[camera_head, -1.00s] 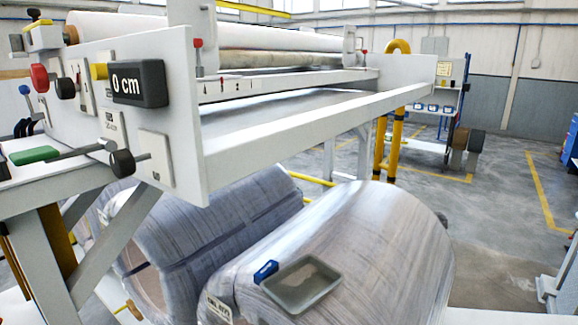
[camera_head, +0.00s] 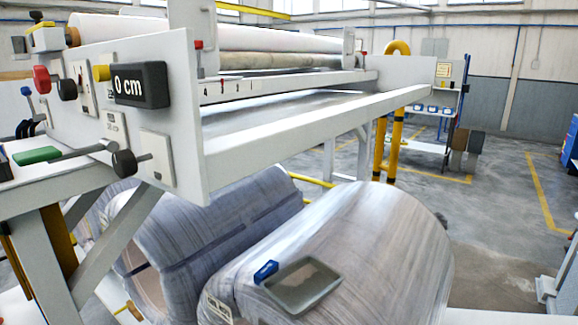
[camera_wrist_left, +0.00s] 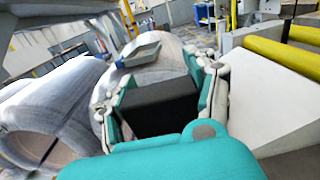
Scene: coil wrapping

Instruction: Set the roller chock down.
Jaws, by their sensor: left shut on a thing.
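The roller chock (camera_wrist_left: 160,105) is a black block in the left wrist view. My left gripper (camera_wrist_left: 165,88), with teal and pale grey fingers, is shut on it, with one finger on each side. The chock is in front of the end of a wrapped coil (camera_wrist_left: 167,58); whether it touches anything below is hidden by the gripper. Neither gripper nor the chock shows in the head view, and my right gripper is in neither view.
Two wrapped coils lie side by side, a left one (camera_head: 215,225) and a right one (camera_head: 385,240). A grey tray (camera_head: 303,287) and a blue-handled tool (camera_head: 265,271) rest on the right coil. The machine's white frame (camera_head: 320,125) overhangs them. Yellow rollers (camera_wrist_left: 285,57) are at right.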

